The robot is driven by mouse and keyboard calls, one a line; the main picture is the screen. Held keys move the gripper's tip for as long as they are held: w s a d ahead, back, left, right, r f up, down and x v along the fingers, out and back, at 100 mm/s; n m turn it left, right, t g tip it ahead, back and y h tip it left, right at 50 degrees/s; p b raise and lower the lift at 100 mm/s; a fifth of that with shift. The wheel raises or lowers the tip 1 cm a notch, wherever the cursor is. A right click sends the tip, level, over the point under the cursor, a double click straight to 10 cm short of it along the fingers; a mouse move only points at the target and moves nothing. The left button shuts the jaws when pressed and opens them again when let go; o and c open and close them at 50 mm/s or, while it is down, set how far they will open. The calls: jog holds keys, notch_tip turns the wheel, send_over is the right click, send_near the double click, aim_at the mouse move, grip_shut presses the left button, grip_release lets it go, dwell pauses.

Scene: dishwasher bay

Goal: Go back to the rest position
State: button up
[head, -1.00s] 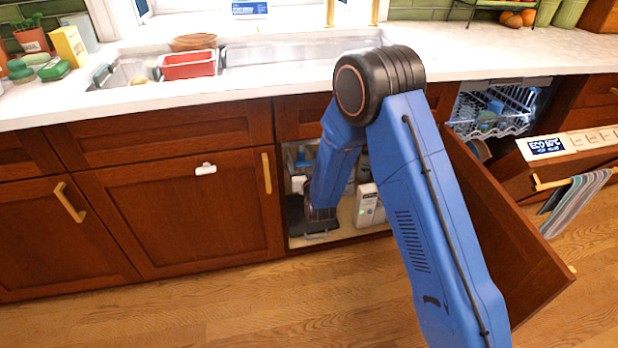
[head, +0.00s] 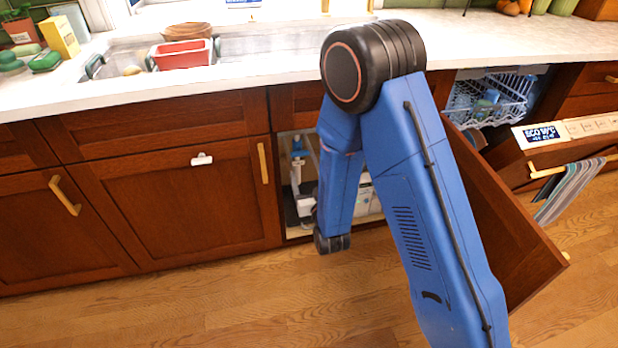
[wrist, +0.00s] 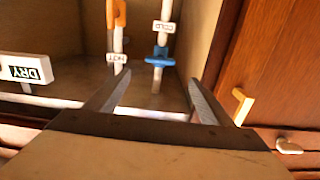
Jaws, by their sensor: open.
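My gripper (wrist: 160,95) shows in the wrist view with its two fingers apart and nothing between them. It points into the open sink cabinet (head: 296,232). Beyond the fingers are an orange-handled pipe tagged HOT (wrist: 117,45) and a blue-handled valve tagged COLD (wrist: 158,53). A white block marked DRY (wrist: 28,68) sits at the left of the wrist view. In the head view my arm bends down in front of the cabinet opening and hides part of it; the fingers cannot be seen there.
The open cabinet door (head: 505,225) stands just right of my arm. The dishwasher door (head: 560,150) is lowered beyond it, with a striped towel (head: 570,188) hanging from its handle. A closed cabinet door (head: 180,205) is on the left. The wooden floor (head: 220,305) in front is clear.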

dwell(0.5)
jog(key=s+d+r+m+g+h, duration=0.1)
jog(key=s+d+r+g, duration=0.2)
jog(key=d+r, duration=0.5)
jog(key=s+d+r+m+g+h, duration=0.1)
jog(key=s+d+r+g, duration=0.25)
jog(key=d+r, duration=0.45)
jog(key=s+d+r+g+h, duration=0.1)
jog(key=s+d, duration=0.4)
jog(key=s, duration=0.5)
jog(key=s+d+r+g+h, duration=0.1)
jog(key=s+d, duration=0.4)
jog(key=s, duration=0.5)
jog(key=s+d+r+m+g+h, duration=0.1)
jog(key=s+d+r+g, duration=0.2)
jog(key=s, duration=0.7)
jog(key=d+g, duration=0.1)
jog(key=d, duration=0.1)
jog(key=shift+s+d+r, duration=0.15)
jog(key=shift+s+d, duration=0.2)
jog(key=shift+d, duration=0.05)
